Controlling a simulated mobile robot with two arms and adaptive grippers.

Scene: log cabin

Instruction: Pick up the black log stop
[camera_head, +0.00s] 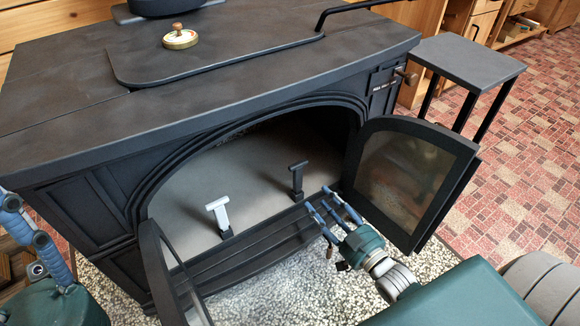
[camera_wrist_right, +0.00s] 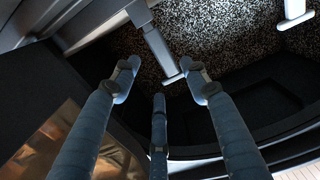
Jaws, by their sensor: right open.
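The black log stop (camera_head: 297,179) stands upright inside the stove's open firebox, at the right of the front ledge. In the right wrist view a post with a crossbar, apparently this log stop (camera_wrist_right: 157,47), lies just beyond the fingertips; it looks grey there. My right gripper (camera_head: 323,207) is open and empty at the firebox mouth, between the black stop and the right door, not touching the stop. Its spread fingers show in the wrist view (camera_wrist_right: 160,82). My left gripper (camera_head: 28,232) is partly cut off at the left edge; its opening is unclear.
A light-grey log stop (camera_head: 219,214) stands left of the black one. The right glass door (camera_head: 408,172) is open close beside my right gripper. The left door (camera_head: 163,270) is also open. The stove top (camera_head: 60,120) overhangs the firebox.

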